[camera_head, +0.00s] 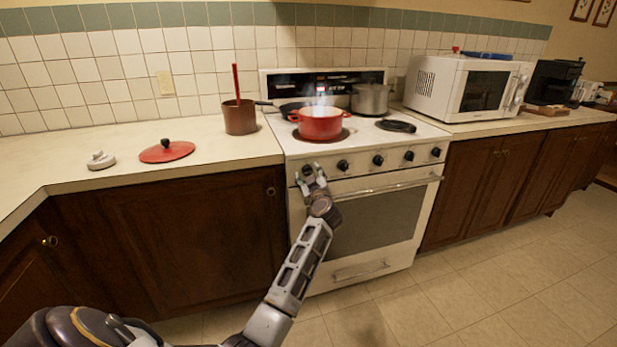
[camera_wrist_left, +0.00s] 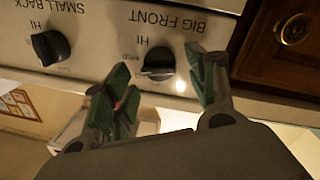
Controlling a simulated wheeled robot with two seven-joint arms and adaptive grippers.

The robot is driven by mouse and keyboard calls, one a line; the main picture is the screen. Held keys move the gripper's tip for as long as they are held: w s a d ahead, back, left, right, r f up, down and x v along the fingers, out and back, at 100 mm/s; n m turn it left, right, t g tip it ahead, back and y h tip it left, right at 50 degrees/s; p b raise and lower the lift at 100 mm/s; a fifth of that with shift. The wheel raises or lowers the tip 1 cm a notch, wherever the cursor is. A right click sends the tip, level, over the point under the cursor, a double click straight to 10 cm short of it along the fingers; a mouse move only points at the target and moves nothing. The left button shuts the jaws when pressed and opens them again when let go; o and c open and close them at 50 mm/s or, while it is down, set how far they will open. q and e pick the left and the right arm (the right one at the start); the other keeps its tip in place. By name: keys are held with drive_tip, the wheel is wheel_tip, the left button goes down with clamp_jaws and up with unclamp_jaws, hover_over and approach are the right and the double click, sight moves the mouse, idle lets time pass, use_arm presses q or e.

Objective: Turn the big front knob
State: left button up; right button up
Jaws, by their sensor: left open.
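The big front knob (camera_wrist_left: 158,62) is black, on the white stove panel under the upside-down label BIG FRONT in the left wrist view. My left gripper (camera_wrist_left: 164,70) is open, with one green-padded finger on each side of the knob in that view. No finger visibly grips it; I cannot tell whether a fingertip touches it. In the head view the left gripper (camera_head: 312,181) is at the left end of the stove's front panel and largely hides this knob. My right gripper is not in view.
The small back knob (camera_wrist_left: 50,47) is beside it. A cabinet knob (camera_wrist_left: 294,29) is on the other side. The oven handle (camera_head: 385,187) juts out below the panel. A steaming red pot (camera_head: 320,124) stands on the stove (camera_head: 361,141). Open floor (camera_head: 480,270) lies in front.

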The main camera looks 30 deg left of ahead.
use_arm(q)
drive_tip(key=shift+w+a, duration=0.5)
drive_tip(key=shift+a, duration=0.05)
drive_tip(key=shift+w+a, duration=0.1)
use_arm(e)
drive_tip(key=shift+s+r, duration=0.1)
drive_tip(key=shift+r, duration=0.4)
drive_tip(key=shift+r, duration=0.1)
use_arm(q)
drive_tip(key=c, duration=1)
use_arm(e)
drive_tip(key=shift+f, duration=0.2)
